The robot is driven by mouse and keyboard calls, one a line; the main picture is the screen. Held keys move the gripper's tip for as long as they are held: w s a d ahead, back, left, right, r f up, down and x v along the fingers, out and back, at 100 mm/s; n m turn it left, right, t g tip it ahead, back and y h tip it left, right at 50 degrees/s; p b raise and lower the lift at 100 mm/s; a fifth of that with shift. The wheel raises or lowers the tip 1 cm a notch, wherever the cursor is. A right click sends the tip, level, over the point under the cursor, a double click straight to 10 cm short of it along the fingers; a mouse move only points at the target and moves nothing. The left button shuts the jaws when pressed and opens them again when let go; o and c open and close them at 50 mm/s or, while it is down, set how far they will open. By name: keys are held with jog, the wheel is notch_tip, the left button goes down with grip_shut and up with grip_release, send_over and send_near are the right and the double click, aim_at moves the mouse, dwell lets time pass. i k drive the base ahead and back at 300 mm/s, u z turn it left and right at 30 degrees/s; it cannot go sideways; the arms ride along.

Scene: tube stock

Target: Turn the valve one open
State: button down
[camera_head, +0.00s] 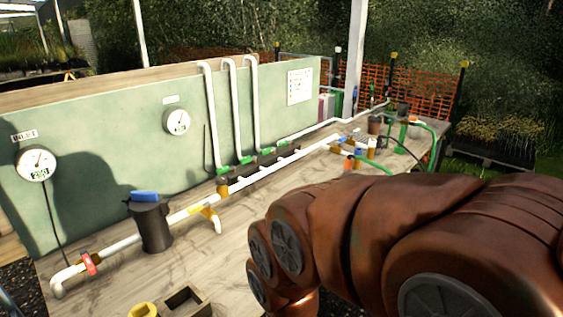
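A white pipe runs along the wooden bench, and several coloured valve handles sit on it. A red handle (90,263) is on the pipe at the near left, beside the pipe's bent end. A yellow handle (208,212) sits farther along, near a downturned spout. Small green handles (246,160) are at the feet of the white risers. No readable label shows which of these is valve one. My brown arm covers the lower right of the view. My gripper is not in view.
A dark canister (151,226) with a blue top stands on the pipe line. The green back panel (110,165) carries an inlet gauge (35,164) and a second gauge (177,122). A wooden box (185,301) and yellow piece (142,311) lie at the front edge.

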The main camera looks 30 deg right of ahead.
aim_at(223, 170)
jog(key=z, duration=0.15)
jog(key=k, duration=0.65)
jog(key=u, duration=0.65)
jog(key=k, duration=0.55)
jog(key=z, duration=0.75)
jog(key=i, duration=0.65)
jog(key=z, duration=0.55)
jog(key=i, duration=0.75)
jog(key=u, duration=0.9)
jog(key=i, duration=0.55)
jog(key=u, duration=0.55)
